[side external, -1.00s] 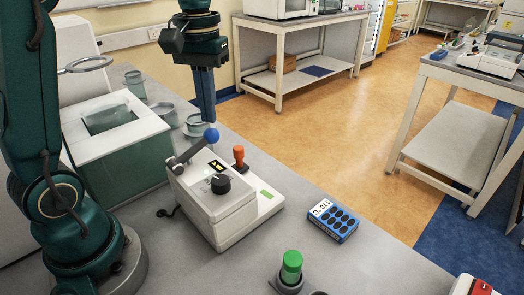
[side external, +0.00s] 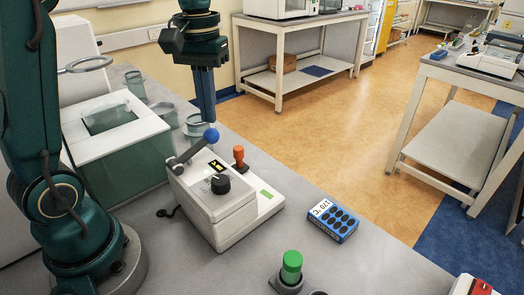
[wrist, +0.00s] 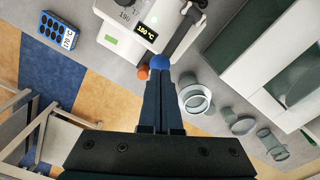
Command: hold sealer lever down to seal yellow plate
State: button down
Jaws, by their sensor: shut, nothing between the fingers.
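The plate sealer (side external: 240,205) is a white box with a black dial and a lit yellow display; the display reads 180 °C in the wrist view (wrist: 147,32). Its dark lever (side external: 188,154) ends in a blue ball (side external: 211,135) at the far side. My gripper (side external: 208,121) is shut and empty, pointing down, with its fingertips at the top of the blue ball. In the wrist view the closed fingertips (wrist: 160,76) overlap the ball (wrist: 160,63); firm contact is hard to tell. No yellow plate shows in either view.
An orange-handled tool (side external: 239,157) stands close to the lever. A blue block with dark wells and a 170 °C label (side external: 333,220) lies right of the sealer. A green-topped item (side external: 291,268) stands in front. A white-topped bath (side external: 150,125) and glass jars (side external: 135,84) are left and behind.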

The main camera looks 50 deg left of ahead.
aim_at(211, 129)
jog(key=shift+f, duration=2.1)
dwell(2.7)
jog(key=shift+r, duration=0.1)
dwell(1.3)
jog(key=shift+w+r, duration=0.1)
jog(key=shift+r, duration=1.4)
jog(key=shift+r, duration=0.15)
jog(key=shift+r, duration=0.15)
